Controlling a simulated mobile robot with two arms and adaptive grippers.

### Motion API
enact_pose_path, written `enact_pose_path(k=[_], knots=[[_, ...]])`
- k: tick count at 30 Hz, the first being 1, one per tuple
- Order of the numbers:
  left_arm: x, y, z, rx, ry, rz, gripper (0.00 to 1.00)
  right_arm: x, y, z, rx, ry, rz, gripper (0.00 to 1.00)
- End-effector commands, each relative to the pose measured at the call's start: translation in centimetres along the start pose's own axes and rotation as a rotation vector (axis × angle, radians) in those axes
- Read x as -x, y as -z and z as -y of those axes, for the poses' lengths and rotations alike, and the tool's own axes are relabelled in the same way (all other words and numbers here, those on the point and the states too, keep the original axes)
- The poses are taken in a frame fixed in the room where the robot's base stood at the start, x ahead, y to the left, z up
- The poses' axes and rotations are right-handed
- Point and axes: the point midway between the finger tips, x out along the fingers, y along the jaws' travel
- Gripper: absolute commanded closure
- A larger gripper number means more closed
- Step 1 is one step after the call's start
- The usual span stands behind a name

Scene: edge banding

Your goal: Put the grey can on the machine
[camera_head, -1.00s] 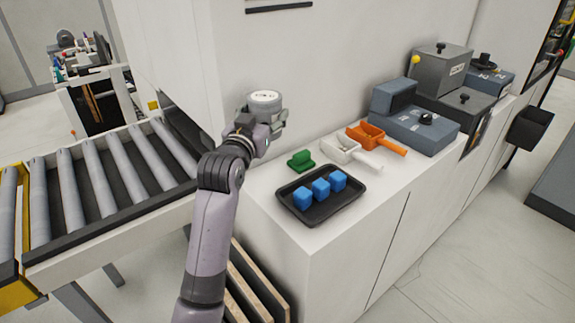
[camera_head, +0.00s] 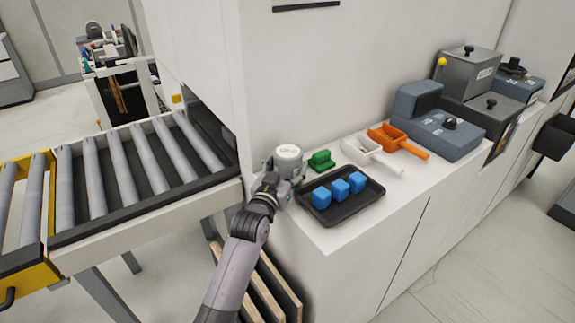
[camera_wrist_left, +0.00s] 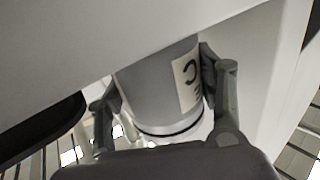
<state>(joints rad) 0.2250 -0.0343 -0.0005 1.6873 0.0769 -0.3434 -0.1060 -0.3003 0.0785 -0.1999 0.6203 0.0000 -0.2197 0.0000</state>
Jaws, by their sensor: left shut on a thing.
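The grey can (camera_head: 288,157) has a pale lid and is at the left end of the white machine's top (camera_head: 330,235), beside the upright white housing. My left gripper (camera_head: 284,172) is shut on the can. In the left wrist view the can (camera_wrist_left: 160,88) is between the two fingers of my left gripper (camera_wrist_left: 160,95), with a dark mark on a pale label. Its base is partly hidden in the head view, so I cannot tell whether it touches the top. My right gripper is not in view.
A black tray (camera_head: 338,213) with blue blocks (camera_head: 340,189) lies right of the can. A green item (camera_head: 321,160), a white scoop (camera_head: 362,148) and an orange scoop (camera_head: 392,137) lie behind it. A roller conveyor (camera_head: 120,180) is at left. Bare top shows in front of the tray.

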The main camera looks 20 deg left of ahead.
Motion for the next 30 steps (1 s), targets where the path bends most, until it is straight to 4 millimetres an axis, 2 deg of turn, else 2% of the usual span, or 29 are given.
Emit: enact_pose_path(k=[8, 9, 15, 18, 28, 30], knots=[[-0.02, -0.03, -0.01, 0.0, 0.0, -0.005, 0.83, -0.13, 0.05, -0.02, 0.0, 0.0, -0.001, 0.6], [-0.01, -0.18, -0.02, 0.0, 0.0, 0.0, 0.37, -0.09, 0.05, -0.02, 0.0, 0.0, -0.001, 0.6], [0.0, -0.17, -0.02, 0.0, 0.0, 0.0, 0.23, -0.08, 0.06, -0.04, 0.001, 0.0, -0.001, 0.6], [0.0, -0.17, -0.02, 0.0, 0.0, 0.0, 0.19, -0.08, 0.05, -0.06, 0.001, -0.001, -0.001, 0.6], [-0.01, 0.24, -0.02, 0.0, 0.0, -0.001, 0.19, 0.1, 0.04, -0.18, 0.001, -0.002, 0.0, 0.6], [0.61, -0.11, -0.02, 0.0, 0.0, 0.002, 0.19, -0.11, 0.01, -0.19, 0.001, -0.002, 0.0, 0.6]])
